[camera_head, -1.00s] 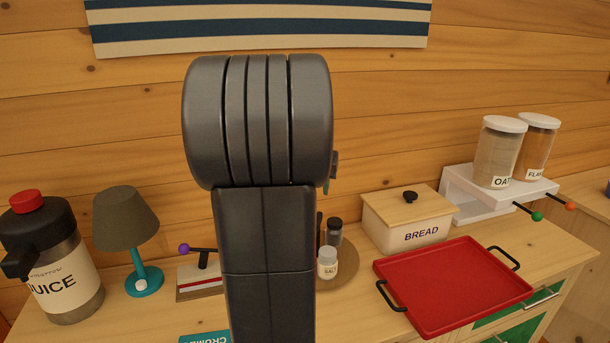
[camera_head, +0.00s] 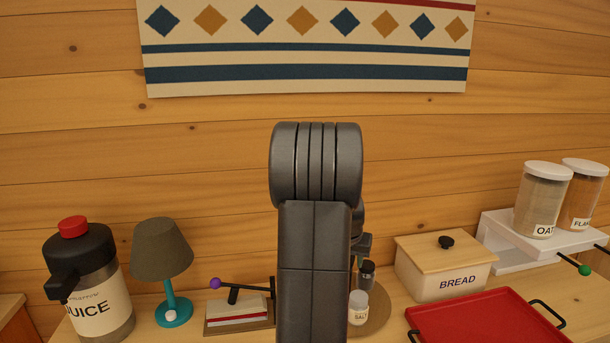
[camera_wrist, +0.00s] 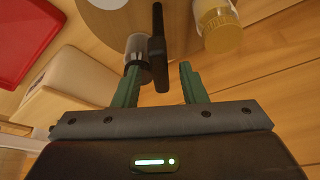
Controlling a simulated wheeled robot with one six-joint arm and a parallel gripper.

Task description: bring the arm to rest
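My gripper (camera_wrist: 159,68) shows in the wrist view with its two green fingers apart and nothing pinched between them. A dark bar (camera_wrist: 158,48) shows in the gap beyond the fingers; I cannot tell its distance. In the head view my arm stands upright in the middle and hides most of the gripper. A round wooden board (camera_head: 376,318) is just right of my arm, with a salt shaker (camera_head: 358,307) and a dark-capped shaker (camera_head: 367,273) on it.
A juice jug (camera_head: 95,285), a lamp (camera_head: 163,250) and a purple-knobbed lever device (camera_head: 238,312) stand left. A bread box (camera_head: 445,275), a red tray (camera_head: 480,322) and a white shelf (camera_head: 500,250) with two canisters are right. The wall behind carries a patterned hanging (camera_head: 300,60).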

